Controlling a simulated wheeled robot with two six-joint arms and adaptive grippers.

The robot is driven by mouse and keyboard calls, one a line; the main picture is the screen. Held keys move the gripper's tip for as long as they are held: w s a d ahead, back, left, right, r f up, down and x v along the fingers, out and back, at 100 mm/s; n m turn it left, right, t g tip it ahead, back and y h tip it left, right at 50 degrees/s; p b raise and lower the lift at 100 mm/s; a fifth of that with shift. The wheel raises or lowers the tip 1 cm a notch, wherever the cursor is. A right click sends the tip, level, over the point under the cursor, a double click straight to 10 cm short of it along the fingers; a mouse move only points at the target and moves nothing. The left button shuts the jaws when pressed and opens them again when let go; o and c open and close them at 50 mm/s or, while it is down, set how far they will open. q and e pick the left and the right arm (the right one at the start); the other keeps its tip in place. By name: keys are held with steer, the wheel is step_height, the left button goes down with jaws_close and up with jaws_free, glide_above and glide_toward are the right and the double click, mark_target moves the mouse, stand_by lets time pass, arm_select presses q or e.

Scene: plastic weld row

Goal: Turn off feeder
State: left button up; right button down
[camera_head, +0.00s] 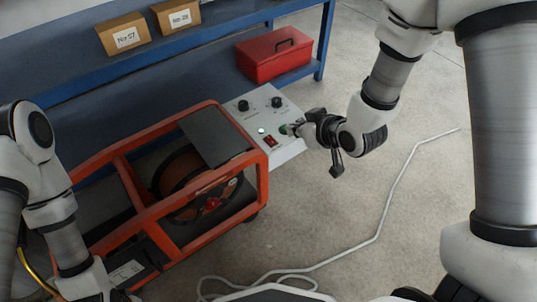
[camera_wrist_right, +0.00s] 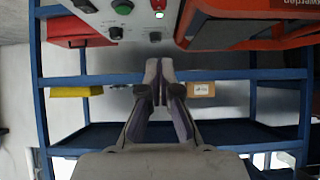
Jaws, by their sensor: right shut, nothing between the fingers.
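The feeder is an orange-framed machine (camera_head: 150,228) with a dark reel inside, left of centre in the head view. The red switch (camera_wrist_right: 158,4), lamp (camera_wrist_right: 159,15) and green button (camera_wrist_right: 122,7) also show at the top of the wrist view. My right gripper (camera_head: 291,129) is shut and empty, its tips close to the panel's right side by the green button. Whether they touch is unclear. My left gripper is not visible.
A blue shelf (camera_head: 130,75) stands behind the feeder, with cardboard boxes (camera_head: 123,35) and a red toolbox (camera_head: 272,58). A pale cable (camera_head: 385,205) lies on the floor to the right. The concrete floor right of the feeder is otherwise open.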

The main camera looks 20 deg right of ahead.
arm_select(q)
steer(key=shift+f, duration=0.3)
arm_select(e)
steer(key=shift+w, duration=0.1)
steer(key=b, duration=0.5)
glide_above(273, 142)
step_height(273, 142, down, 7)
step_height(273, 142, down, 3)
steer(key=shift+f+b, duration=0.1)
steer(key=shift+b, duration=1)
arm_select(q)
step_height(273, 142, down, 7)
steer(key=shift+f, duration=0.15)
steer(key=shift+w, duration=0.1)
